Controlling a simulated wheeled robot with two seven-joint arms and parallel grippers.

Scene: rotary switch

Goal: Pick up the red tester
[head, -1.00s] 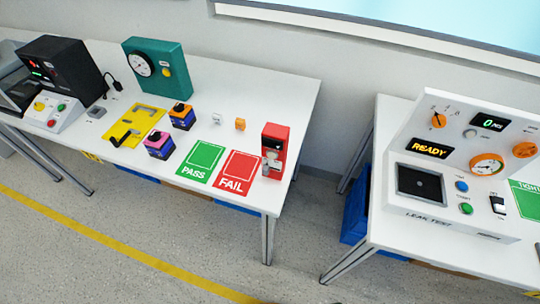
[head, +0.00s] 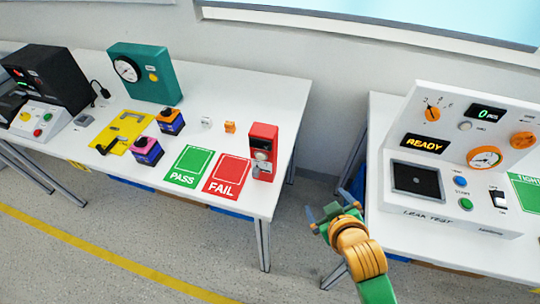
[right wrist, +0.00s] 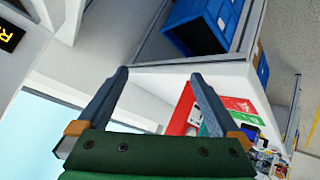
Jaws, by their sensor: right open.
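The red tester (head: 263,152) is an upright red box with a grey knob on its front. It stands at the right end of the left table, beside the red FAIL mat (head: 227,177). My right gripper (head: 330,207) is open and empty, to the right of and nearer than the tester in the head view, apart from it. In the right wrist view its two spread fingers (right wrist: 158,76) frame a table edge. A red shape shows behind one finger there; I cannot tell whether it is the tester. My left gripper is out of view.
The green PASS mat (head: 188,165) lies left of the FAIL mat. Two small switch boxes, a yellow plate (head: 123,132) and a teal gauge box (head: 143,72) stand farther left. The leak test machine (head: 455,170) is on the right table. A gap separates the tables.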

